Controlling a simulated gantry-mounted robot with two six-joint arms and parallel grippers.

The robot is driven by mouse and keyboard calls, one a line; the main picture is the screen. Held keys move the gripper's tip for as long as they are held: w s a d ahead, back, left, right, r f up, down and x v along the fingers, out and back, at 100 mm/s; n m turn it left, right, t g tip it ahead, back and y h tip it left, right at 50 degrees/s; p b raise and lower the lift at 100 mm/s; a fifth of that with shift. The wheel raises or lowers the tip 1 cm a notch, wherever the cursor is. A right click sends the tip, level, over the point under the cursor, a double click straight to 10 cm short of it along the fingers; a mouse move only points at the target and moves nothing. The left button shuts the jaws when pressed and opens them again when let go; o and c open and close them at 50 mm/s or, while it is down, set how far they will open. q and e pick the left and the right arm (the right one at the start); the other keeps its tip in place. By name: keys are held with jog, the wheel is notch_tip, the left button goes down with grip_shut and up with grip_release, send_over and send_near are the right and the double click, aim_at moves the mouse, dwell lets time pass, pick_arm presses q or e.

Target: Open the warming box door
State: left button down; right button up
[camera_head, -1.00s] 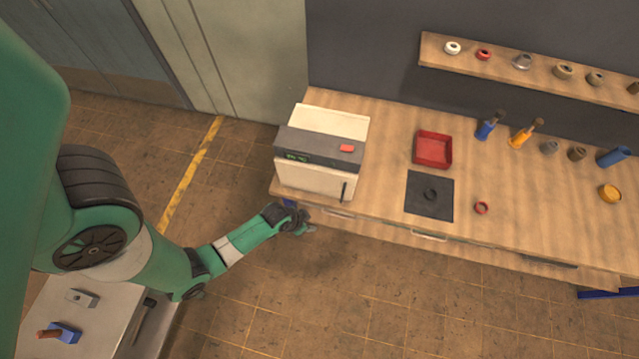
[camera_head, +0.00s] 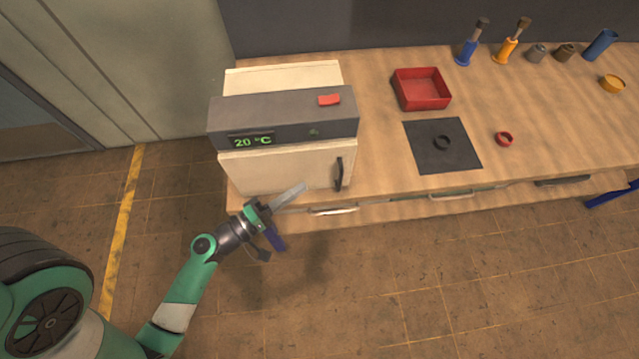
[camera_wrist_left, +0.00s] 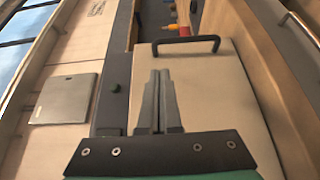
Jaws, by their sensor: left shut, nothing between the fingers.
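The warming box (camera_head: 285,125) stands at the left end of the workbench, with a cream body and a grey top panel. Its display reads 20 °C. Its front door (camera_head: 270,170) looks shut, with a dark upright handle (camera_head: 339,174) near the right edge. My left gripper (camera_head: 301,187) is in front of the door, left of the handle, shut and empty. In the left wrist view the shut fingers (camera_wrist_left: 158,77) point along the door (camera_wrist_left: 205,85) toward the handle (camera_wrist_left: 187,41), with a gap between. I cannot tell whether they touch the door. My right gripper is not in view.
On the bench are a red tray (camera_head: 421,89), a black mat (camera_head: 465,152) with a dark ring, and a red ring (camera_head: 503,139). A drawer handle (camera_head: 333,211) sits below the box. The floor in front of the bench is clear.

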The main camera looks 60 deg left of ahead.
pick_arm(q)
notch_tip(320, 180, down, 4)
jog(key=r+b, duration=0.1)
jog(key=p, duration=0.2)
send_near(347, 167)
jog(key=w, duration=0.3)
jog(key=shift+w+a+r, duration=0.1)
jog(key=shift+w+a, duration=0.15)
jog(key=shift+w, duration=0.45)
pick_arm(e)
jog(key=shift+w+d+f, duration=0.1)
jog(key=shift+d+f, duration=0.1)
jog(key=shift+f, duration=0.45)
pick_arm(q)
jog(key=shift+d, duration=0.1)
